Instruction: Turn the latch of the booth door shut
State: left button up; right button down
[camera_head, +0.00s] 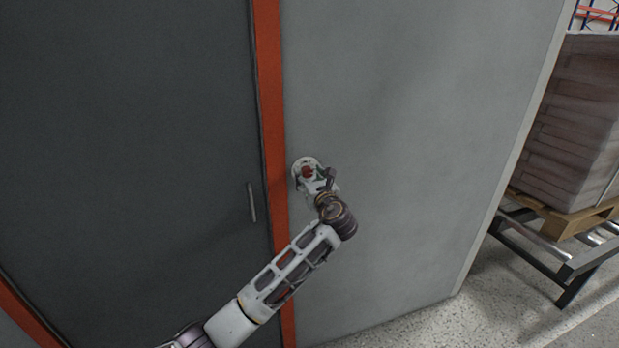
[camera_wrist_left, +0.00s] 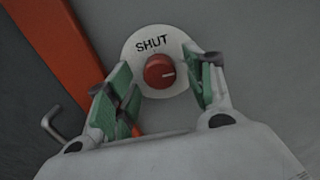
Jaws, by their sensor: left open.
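The latch is a round red knob (camera_wrist_left: 159,71) with a pale pointer line that points to the right in the left wrist view. It sits on a round white plate (camera_wrist_left: 160,95) with the word SHUT above the knob. In the head view the red knob (camera_head: 307,172) is on the grey wall, just right of the orange door frame. The dark grey booth door (camera_head: 130,130) stands left of the frame. My left gripper (camera_head: 318,178) is open in front of the plate. In the left wrist view its green-padded fingers are on either side of the knob, apart from it.
The door has a thin metal handle (camera_head: 252,202) left of the orange frame (camera_head: 271,100). A stack of brown boxes (camera_head: 580,110) on a pallet stands on a metal-framed stand (camera_head: 570,270) at the right. The speckled floor (camera_head: 440,325) is clear below the wall.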

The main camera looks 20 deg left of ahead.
pick_arm(q)
jog(key=c, duration=1)
